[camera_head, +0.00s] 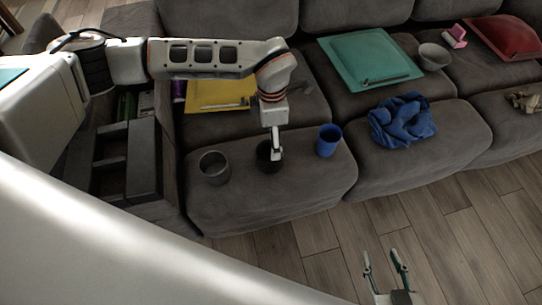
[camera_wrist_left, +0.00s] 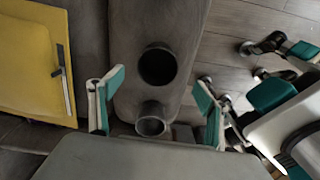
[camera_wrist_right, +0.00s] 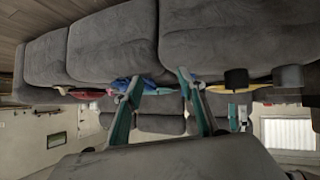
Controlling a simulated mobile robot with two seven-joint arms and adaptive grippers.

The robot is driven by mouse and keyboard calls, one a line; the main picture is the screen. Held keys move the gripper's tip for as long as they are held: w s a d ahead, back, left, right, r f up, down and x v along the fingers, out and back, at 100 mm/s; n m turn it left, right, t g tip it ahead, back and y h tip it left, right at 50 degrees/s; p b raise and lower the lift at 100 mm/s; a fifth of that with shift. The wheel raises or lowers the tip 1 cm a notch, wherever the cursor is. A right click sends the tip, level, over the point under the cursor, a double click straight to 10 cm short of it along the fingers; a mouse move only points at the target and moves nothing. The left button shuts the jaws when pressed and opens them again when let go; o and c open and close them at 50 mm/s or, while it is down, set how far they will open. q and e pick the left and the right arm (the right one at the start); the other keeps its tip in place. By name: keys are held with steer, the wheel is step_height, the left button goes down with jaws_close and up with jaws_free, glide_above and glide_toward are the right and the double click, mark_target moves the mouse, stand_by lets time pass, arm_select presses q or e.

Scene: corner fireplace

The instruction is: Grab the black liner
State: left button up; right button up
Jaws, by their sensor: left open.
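The black liner (camera_head: 264,154), a dark open-topped cylinder, stands on the near sofa seat between a grey cup (camera_head: 214,168) and a blue cup (camera_head: 328,141). My left gripper (camera_head: 276,152) is over it and hides part of it. In the left wrist view the liner's dark round mouth (camera_wrist_left: 158,65) shows ahead of the spread fingers of the left gripper (camera_wrist_left: 155,88). The liner also shows upside down in the right wrist view (camera_wrist_right: 236,78). My right gripper (camera_head: 384,258) is open and empty over the floor.
A yellow folder (camera_head: 215,94) lies behind the cups. A dark compartmented box (camera_head: 128,160) stands left. The wooden floor (camera_head: 450,240) in front is clear.

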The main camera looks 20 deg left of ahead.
arm_select(q)
steer(key=f, duration=0.2)
steer(key=f+b, duration=0.1)
steer(key=f, duration=0.1)
steer(key=f+b, duration=0.1)
steer(key=f, duration=0.2)
steer(key=shift+s+a+f, duration=0.1)
steer(key=shift+s+a, duration=0.1)
steer(key=shift+a, duration=0.15)
steer(key=shift+w+f, duration=0.15)
steer(key=shift+w, duration=0.05)
steer(key=c, duration=1.3)
steer(key=shift+c, duration=0.4)
arm_select(e)
steer(key=shift+a+f, duration=0.15)
steer(key=shift+a, duration=0.55)
